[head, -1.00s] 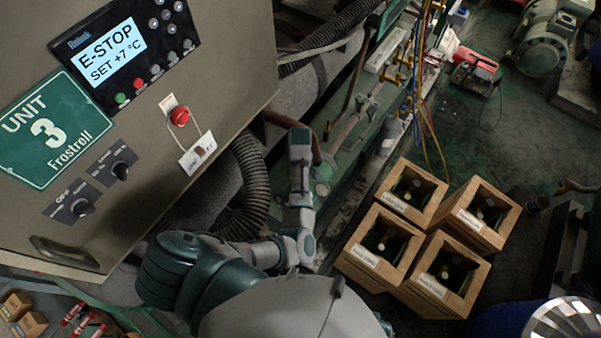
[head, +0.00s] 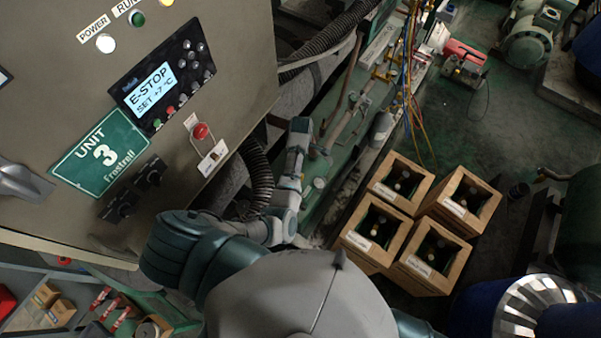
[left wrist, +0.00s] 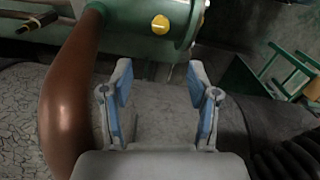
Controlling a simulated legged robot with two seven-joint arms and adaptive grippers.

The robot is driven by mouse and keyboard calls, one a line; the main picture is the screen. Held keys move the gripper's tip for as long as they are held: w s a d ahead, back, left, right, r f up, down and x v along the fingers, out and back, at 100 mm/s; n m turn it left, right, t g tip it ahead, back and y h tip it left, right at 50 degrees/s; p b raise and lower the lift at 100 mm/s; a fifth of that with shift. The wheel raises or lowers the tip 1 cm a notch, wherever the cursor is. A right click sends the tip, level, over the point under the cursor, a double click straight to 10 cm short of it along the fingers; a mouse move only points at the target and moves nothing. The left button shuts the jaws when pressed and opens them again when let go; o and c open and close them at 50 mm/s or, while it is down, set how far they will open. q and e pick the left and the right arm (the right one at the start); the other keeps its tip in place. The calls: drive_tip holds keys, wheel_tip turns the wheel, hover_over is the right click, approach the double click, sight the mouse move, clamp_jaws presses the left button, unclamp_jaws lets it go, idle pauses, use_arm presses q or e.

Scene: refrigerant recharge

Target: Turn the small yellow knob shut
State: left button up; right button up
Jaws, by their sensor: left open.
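In the left wrist view, a small round yellow knob-like piece (left wrist: 160,24) sits on the end of a green cylinder (left wrist: 135,30), ahead of my left gripper. My left gripper (left wrist: 160,77) is open and empty, its two blue-padded fingers apart, with a gap between the fingertips and the yellow piece. In the head view, my left arm reaches past the cabinet's lower right corner, and the gripper's fingers cannot be made out there. I cannot pick out the yellow piece in the head view. My right gripper is not in view.
A brown pipe (left wrist: 68,95) curves close beside the left finger. A black corrugated hose (left wrist: 290,158) lies at lower right. In the head view, the grey control cabinet (head: 235,60) stands left of my arm, and several wooden crates (head: 430,258) stand right on the floor.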

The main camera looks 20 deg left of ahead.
use_arm(q)
wheel_tip(320, 180, down, 16)
drive_tip(key=b, duration=0.4)
drive_tip(key=shift+f, duration=0.15)
drive_tip(key=shift+c, duration=0.2)
clamp_jaws()
